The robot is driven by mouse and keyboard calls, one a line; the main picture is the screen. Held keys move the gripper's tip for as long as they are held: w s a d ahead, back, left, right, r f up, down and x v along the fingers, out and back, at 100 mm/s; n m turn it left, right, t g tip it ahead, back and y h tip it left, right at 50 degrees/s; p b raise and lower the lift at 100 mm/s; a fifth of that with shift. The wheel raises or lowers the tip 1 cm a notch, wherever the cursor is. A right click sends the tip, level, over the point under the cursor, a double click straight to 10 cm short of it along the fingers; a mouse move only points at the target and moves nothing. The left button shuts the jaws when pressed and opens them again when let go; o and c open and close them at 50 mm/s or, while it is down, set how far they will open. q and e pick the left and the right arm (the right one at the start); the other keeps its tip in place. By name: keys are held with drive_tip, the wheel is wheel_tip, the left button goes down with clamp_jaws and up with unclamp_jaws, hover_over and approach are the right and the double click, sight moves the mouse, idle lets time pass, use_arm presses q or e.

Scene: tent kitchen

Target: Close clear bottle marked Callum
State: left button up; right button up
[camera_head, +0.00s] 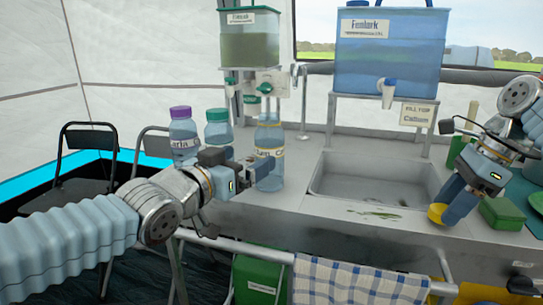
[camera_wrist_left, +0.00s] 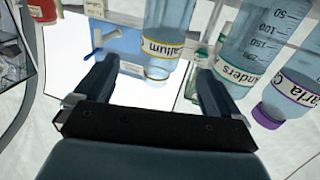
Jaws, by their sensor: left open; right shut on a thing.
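The clear bottle marked Callum (camera_head: 269,143) stands upright on the counter, left of the sink. In the left wrist view the bottle (camera_wrist_left: 166,38) shows part of its label, "llum", and a yellow ring at its near end. My left gripper (camera_head: 261,170) is open at the bottle; in the left wrist view its fingers (camera_wrist_left: 155,80) lie to either side of it, with gaps visible. My right gripper (camera_head: 446,202) is shut on a small yellow cap-like thing (camera_head: 437,213) at the right of the sink. Its fingers hide part of the yellow thing.
A purple-capped bottle (camera_head: 183,132) and a teal-capped bottle (camera_head: 218,132) stand left of the Callum bottle. A green-lidded dispenser (camera_head: 249,42) and a blue dispenser (camera_head: 388,55) stand behind. The sink (camera_head: 365,180) lies between my grippers. A green block (camera_head: 502,214) is at right.

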sight(262, 150)
use_arm(q)
drive_tip(key=p+x, duration=0.1)
drive_tip(key=x, duration=0.5)
drive_tip(key=shift+w+d, duration=0.15)
drive_tip(key=shift+w, duration=0.2)
use_arm(e)
drive_tip(key=shift+r, duration=0.45)
use_arm(q)
drive_tip(key=x, duration=0.1)
drive_tip(key=p+x, duration=0.1)
drive_tip(key=x, duration=0.1)
drive_tip(key=p+x, duration=0.1)
drive_tip(key=shift+w+d+r, duration=0.1)
drive_tip(key=shift+w+r, duration=0.3)
use_arm(e)
wheel_tip(262, 150, up, 2)
drive_tip(key=shift+r, duration=0.1)
use_arm(q)
drive_tip(key=shift+w, duration=0.15)
drive_tip(key=c, duration=1.2)
